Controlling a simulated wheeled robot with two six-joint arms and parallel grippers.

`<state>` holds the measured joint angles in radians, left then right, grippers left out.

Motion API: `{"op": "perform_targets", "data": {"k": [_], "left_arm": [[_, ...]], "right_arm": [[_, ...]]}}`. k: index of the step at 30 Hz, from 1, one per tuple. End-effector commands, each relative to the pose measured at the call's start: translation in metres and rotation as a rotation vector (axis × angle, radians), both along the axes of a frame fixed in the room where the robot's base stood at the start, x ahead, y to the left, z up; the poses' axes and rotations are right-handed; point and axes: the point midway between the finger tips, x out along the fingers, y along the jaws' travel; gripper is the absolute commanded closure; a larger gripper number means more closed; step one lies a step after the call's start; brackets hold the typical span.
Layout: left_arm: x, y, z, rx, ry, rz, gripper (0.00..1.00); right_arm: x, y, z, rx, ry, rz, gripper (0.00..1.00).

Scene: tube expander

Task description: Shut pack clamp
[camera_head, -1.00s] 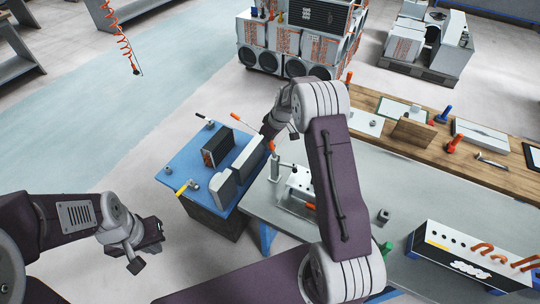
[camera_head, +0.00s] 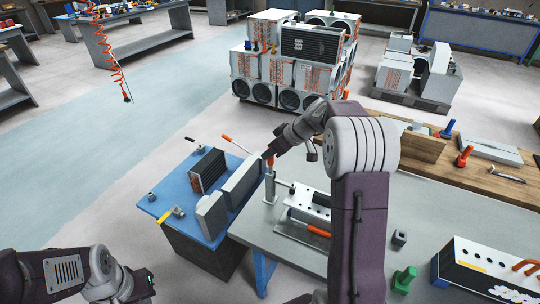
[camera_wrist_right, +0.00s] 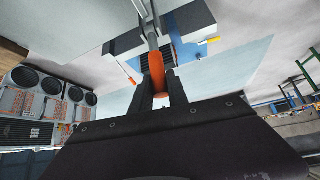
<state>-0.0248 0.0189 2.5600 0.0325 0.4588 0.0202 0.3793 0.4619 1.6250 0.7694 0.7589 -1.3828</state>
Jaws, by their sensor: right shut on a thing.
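My right gripper (camera_head: 269,155) is at an orange handle (camera_head: 270,163) on top of an upright metal post (camera_head: 270,188) beside the grey bench's left edge. In the right wrist view the fingers (camera_wrist_right: 161,88) are shut around the orange handle (camera_wrist_right: 157,72), with a grey rod running from it. On the blue stand (camera_head: 185,190), a dark finned pack (camera_head: 208,169) stands beside grey blocks (camera_head: 242,183). Another orange-handled lever (camera_head: 227,138) leans at the stand's back. My left gripper (camera_head: 138,290) is low at the left; its fingers are unclear.
A white drilled fixture (camera_head: 308,204) stands on the grey bench (camera_head: 290,240), right of the post. A yellow handle (camera_head: 164,216) is at the stand's front. The wooden bench (camera_head: 460,185) carries tools. Floor left of the stand is clear.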

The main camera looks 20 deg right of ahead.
Motion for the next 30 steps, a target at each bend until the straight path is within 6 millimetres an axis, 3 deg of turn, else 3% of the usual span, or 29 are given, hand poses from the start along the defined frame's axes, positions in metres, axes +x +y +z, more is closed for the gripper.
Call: {"op": "perform_targets", "data": {"k": [7, 8, 10, 20, 30], "left_arm": [[0.000, 0.000, 0.000, 0.000, 0.000, 0.000, 1.00], [0.000, 0.000, 0.000, 0.000, 0.000, 0.000, 1.00], [0.000, 0.000, 0.000, 0.000, 0.000, 0.000, 1.00], [0.000, 0.000, 0.000, 0.000, 0.000, 0.000, 1.00], [0.000, 0.000, -0.005, 0.000, 0.000, 0.000, 1.00]], "right_arm": [[-0.002, 0.001, -0.004, 0.002, 0.012, 0.003, 1.00], [-0.003, 0.001, -0.004, 0.002, 0.012, 0.003, 0.78], [-0.002, 0.001, -0.004, 0.002, 0.011, 0.003, 0.59], [-0.002, -0.001, 0.000, 0.000, 0.005, 0.000, 0.59], [-0.038, -0.022, 0.053, -0.001, 0.004, -0.001, 0.59]]}}
